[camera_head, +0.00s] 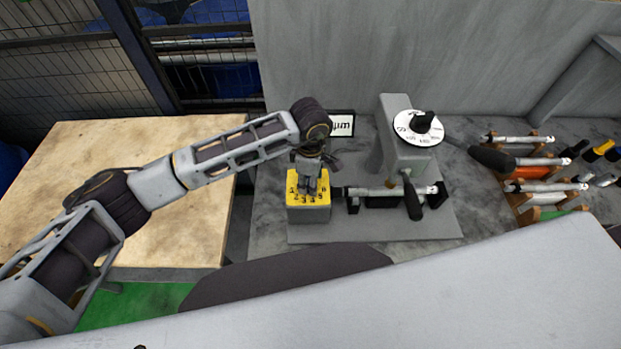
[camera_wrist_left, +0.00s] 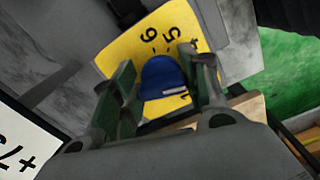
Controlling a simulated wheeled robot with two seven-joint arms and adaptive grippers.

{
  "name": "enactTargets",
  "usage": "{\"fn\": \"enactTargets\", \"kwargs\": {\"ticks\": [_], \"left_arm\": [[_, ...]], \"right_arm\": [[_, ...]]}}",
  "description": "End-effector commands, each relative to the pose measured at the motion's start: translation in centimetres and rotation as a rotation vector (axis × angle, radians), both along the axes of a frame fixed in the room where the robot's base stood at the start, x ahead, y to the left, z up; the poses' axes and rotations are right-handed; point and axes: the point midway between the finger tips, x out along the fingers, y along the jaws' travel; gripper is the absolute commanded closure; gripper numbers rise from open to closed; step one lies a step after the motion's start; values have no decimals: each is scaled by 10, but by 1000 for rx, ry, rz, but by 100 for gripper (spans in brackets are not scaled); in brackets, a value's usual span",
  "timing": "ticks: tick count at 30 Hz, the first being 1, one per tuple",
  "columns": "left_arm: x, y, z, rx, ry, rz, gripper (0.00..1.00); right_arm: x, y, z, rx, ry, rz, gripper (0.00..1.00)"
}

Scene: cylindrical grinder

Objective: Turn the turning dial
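A yellow-topped box with black numbers (camera_head: 312,206) stands at the left end of the grinder's grey plate. In the left wrist view its yellow numbered face (camera_wrist_left: 130,50) carries a blue knob (camera_wrist_left: 162,76). My left gripper (camera_head: 309,180) points down over this face and hides the knob in the head view. In the wrist view its fingers (camera_wrist_left: 158,82) stand on either side of the knob, open, with a gap at the left finger; contact at the right finger is unclear. A white round dial with a black knob (camera_head: 418,127) tops the grey grinder block. My right gripper is not in view.
The grey grinder block (camera_head: 400,152) with black-handled levers stands right of the yellow box. A small framed sign (camera_head: 341,124) is behind it. Racks with measuring tools (camera_head: 535,170) are at the right. A wooden table (camera_head: 190,225) is at the left.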

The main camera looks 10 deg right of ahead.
Motion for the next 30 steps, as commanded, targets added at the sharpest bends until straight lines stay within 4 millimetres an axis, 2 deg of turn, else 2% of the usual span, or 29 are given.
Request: {"fn": "enactTargets", "kwargs": {"ticks": [2,14,30], "left_arm": [[0,0,0,0,-1,0,79],[1,0,0,0,-1,33,80],[3,-1,-2,0,-3,268,80]], "right_arm": [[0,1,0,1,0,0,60],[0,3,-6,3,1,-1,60],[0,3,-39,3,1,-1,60]]}}
